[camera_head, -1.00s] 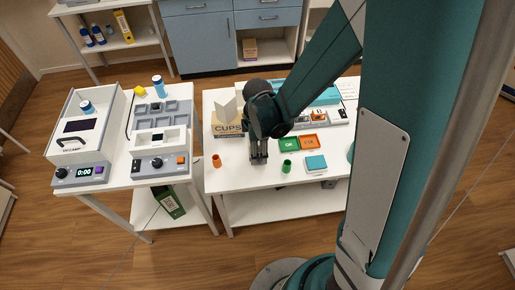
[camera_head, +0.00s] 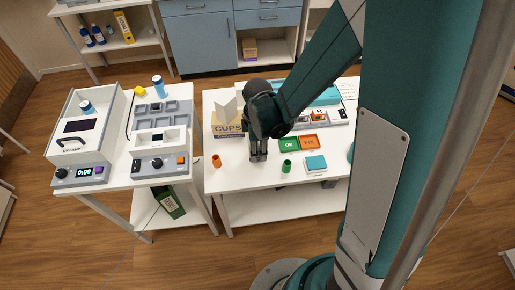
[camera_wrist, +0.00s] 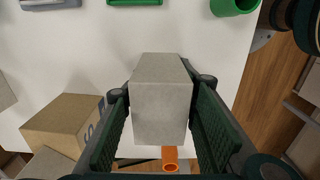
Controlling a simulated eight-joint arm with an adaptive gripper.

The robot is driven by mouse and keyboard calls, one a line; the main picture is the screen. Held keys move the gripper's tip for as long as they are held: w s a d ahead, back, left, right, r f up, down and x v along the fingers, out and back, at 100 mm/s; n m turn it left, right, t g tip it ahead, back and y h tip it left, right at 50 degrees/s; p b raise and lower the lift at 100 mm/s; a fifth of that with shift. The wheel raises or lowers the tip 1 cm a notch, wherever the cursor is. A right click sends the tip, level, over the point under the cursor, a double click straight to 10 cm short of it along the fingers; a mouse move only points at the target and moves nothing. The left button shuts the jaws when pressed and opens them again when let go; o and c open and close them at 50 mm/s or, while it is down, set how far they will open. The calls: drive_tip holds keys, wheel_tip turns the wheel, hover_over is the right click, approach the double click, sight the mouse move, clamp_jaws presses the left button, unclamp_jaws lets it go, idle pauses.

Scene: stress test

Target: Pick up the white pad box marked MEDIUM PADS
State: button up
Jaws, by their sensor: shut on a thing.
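My gripper (camera_head: 258,157) is over the white table, in front of the CUPS carton. In the wrist view, my gripper (camera_wrist: 160,115) has its two dark green fingers on either side of a plain white-grey box (camera_wrist: 160,98), shut on it. No writing shows on the faces in sight, so I cannot read MEDIUM PADS on it. In the head view the box is hidden or too small to make out between the fingers. I cannot tell whether its underside touches the table.
The CUPS carton (camera_head: 226,129) stands close behind my gripper. An orange cup (camera_head: 216,161) is to the left, a green cup (camera_head: 287,166) to the right. Green OK (camera_head: 289,144) and orange FIX (camera_head: 308,142) trays and a teal-topped block (camera_head: 315,162) lie further right.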

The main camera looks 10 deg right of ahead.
drive_tip(key=shift+r+p, duration=0.95)
drive_tip(key=shift+r, duration=4.05)
